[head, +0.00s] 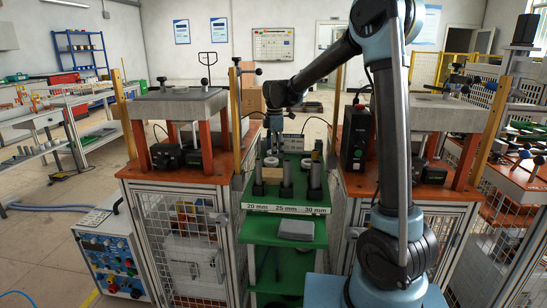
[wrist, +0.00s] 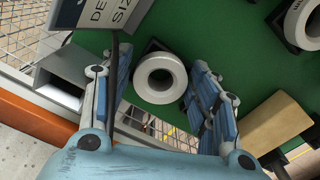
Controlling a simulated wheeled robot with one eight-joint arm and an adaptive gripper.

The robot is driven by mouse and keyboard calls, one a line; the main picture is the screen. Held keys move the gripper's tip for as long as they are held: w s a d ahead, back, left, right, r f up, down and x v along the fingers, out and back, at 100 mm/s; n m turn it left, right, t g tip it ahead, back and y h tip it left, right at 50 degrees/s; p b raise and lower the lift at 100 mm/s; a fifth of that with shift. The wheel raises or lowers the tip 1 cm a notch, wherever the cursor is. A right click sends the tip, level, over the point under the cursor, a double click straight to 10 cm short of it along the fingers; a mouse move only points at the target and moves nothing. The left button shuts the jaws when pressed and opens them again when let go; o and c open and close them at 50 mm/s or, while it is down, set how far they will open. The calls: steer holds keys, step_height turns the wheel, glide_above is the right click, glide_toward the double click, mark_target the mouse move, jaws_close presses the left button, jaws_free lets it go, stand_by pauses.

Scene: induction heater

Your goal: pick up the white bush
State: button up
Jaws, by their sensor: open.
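A white bush (wrist: 160,97), a thick ring with a round hole, shows in the wrist view on the green surface. It lies between the two blue-padded fingers of my gripper (wrist: 161,62). The fingers are spread on its left and right, with a visible gap on each side. A second white ring (wrist: 297,30) sits at the upper right edge, partly cut off. In the head view my gripper (head: 275,143) points down over the far part of the green bench (head: 262,232); the bush under it is too small to make out.
A wooden block (wrist: 262,125) lies right of the fingers, and a grey metal box (wrist: 68,78) and a sign (wrist: 95,12) stand left. In the head view, dark cylinders stand behind the size labels (head: 285,208). Heater cabinets (head: 180,130) flank the bench closely.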

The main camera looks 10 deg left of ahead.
steer(key=c, duration=0.9)
steer(key=shift+c, duration=0.2)
steer(key=shift+r, duration=0.5)
step_height(320, 180, up, 6)
steer(key=s, duration=1.1)
steer(key=s+d, duration=0.1)
steer(key=s, duration=0.4)
steer(key=shift+s, duration=0.3)
steer(key=shift+s+r, duration=0.15)
steer(key=shift+s, duration=0.4)
steer(key=shift+s+r, duration=0.1)
steer(key=shift+r, duration=0.4)
step_height(320, 180, up, 6)
steer(key=shift+r, duration=0.15)
